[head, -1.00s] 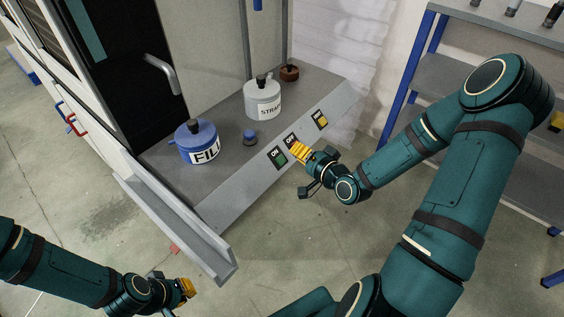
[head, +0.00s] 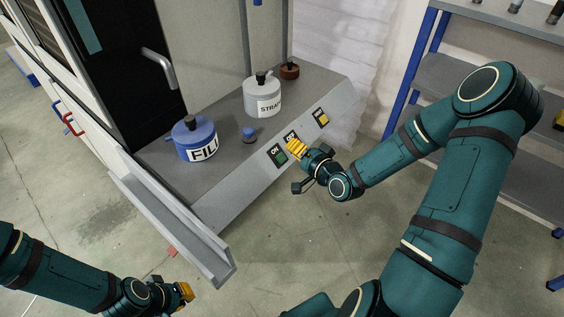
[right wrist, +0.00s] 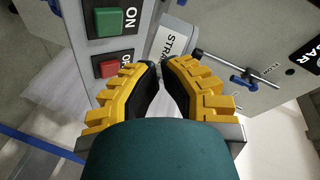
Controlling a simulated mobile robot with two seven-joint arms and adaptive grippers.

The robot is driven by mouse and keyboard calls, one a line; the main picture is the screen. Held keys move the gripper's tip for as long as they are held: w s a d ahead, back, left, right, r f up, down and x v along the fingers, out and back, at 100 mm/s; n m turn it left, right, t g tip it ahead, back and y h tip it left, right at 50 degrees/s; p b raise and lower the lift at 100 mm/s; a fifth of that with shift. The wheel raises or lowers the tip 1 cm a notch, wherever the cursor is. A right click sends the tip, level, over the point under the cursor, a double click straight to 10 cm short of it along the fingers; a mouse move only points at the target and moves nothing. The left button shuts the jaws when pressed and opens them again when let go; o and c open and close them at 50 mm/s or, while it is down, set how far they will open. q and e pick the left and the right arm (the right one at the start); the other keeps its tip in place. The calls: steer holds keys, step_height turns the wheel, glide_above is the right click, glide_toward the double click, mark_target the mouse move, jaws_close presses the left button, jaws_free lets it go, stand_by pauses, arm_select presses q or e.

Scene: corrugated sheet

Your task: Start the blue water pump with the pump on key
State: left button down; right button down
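A blue round unit (head: 190,140) with a dark top knob and a partly hidden label, "FILL", stands on the grey ledge. The green ON key (head: 280,157) is on the ledge's sloping front; it also shows at upper left in the right wrist view (right wrist: 114,22). A red key (right wrist: 110,67) sits below it in that view, its label partly covered by a finger. My right gripper (head: 296,148) is at the panel, just right of the green key, over the red key's spot. Its yellow fingertips (right wrist: 160,68) are together and empty; contact is unclear. My left gripper (head: 186,291) is low, away from the panel.
A grey-white unit (head: 262,98) labelled "STRA…" and a small brown knob (head: 289,71) stand further back. A small blue knob (head: 249,134) is between the units. A yellow key (head: 320,117) is further right. A shelf rack (head: 470,85) stands at right.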

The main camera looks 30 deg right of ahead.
mark_target(281, 158)
steer(key=w+f+b, duration=0.1)
steer(key=w+a+f+b, duration=0.1)
steer(key=f, duration=0.1)
steer(key=shift+w+a, duration=0.1)
steer(key=shift+w, duration=0.3)
steer(key=shift+f, duration=0.1)
stand_by(1.2)
steer(key=shift+w+a+f+b, duration=0.1)
steer(key=shift+w+f+b, duration=0.1)
steer(key=shift+w+b, duration=0.1)
steer(key=shift+w+a+f, duration=0.1)
steer(key=shift+w+f, duration=0.15)
steer(key=shift+f, duration=0.05)
stand_by(0.8)
steer(key=shift+s+r, duration=0.1)
steer(key=shift+s+d+r+p, duration=0.2)
steer(key=shift+s+r+p, duration=0.25)
steer(key=shift+r, duration=0.1)
stand_by(0.4)
